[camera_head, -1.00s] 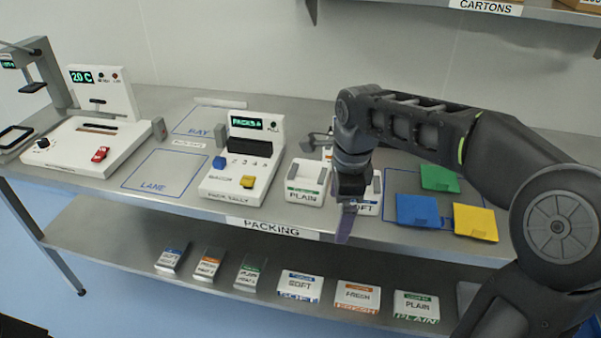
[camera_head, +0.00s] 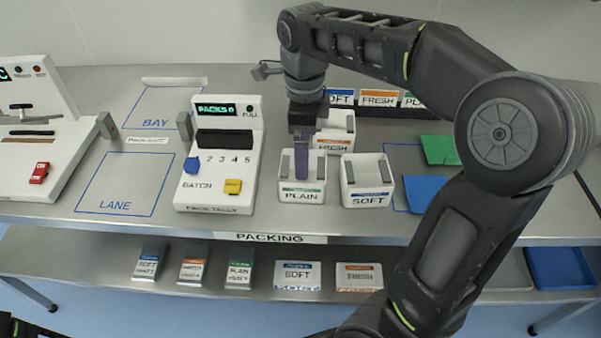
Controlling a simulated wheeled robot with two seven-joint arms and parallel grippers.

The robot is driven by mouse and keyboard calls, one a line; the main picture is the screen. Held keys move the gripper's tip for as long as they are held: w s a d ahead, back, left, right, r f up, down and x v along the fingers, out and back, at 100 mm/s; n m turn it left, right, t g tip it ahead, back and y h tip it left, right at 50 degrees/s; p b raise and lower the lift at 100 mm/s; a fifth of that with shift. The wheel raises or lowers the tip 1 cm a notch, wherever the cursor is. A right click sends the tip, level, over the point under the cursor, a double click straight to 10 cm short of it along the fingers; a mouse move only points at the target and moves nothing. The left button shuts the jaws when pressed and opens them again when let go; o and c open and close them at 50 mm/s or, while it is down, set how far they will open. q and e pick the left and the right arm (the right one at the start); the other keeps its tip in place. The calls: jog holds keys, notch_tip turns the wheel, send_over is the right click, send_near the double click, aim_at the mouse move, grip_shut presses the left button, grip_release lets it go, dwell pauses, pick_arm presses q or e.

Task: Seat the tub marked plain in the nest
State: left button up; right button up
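The white tub marked PLAIN (camera_head: 301,197), with a green stripe, stands upright on the counter right of the pack tally machine. My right gripper (camera_head: 302,168) points down over it, its purple finger overlapping the tub's open top. I cannot tell whether it touches the tub, or whether the fingers are apart, since they line up in this view. The white SOFT tub (camera_head: 368,199) stands just right of it, and the FRESH tub (camera_head: 335,146) behind. I cannot clearly identify the nest. My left gripper is out of view.
The pack tally machine (camera_head: 217,160) stands close on the left. The outlined LANE (camera_head: 115,185) and BAY (camera_head: 160,108) areas are bare. A white machine with a red switch (camera_head: 38,173) is farther left. Blue (camera_head: 422,192) and green lids (camera_head: 439,150) lie right. Cartons sit on the lower shelf.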

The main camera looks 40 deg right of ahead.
jog(key=shift+f, duration=1.3)
jog(key=shift+w+f+p, duration=0.1)
jog(key=shift+f+p, duration=0.35)
jog(key=shift+f, duration=2.15)
jog(key=shift+c, duration=0.2)
jog(key=c, duration=1.1)
